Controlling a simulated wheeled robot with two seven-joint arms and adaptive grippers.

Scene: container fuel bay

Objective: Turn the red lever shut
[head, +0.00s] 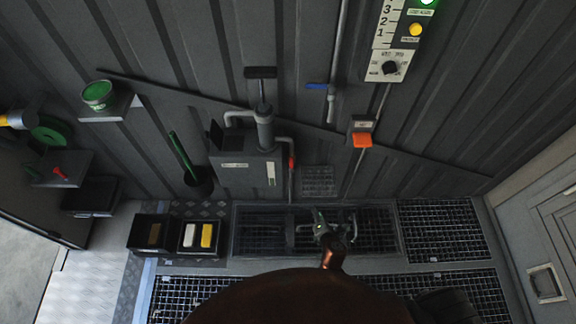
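A small red lever (291,162) is on the thin grey pipe to the right of the grey pump box on the wall. It lies upright, roughly in line with the pipe. My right gripper (325,224) is low in the middle, over the floor grating, below and to the right of the lever and apart from it. Its fingers look spread, with nothing seen between them. My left gripper is not in view.
The grey pump box (240,175) stands left of the lever. A blue handle (317,86) and an orange part (362,140) are on the wall to the right. A green stick (183,155) stands in a dark holder at left. Dark bins (150,249) sit on the floor.

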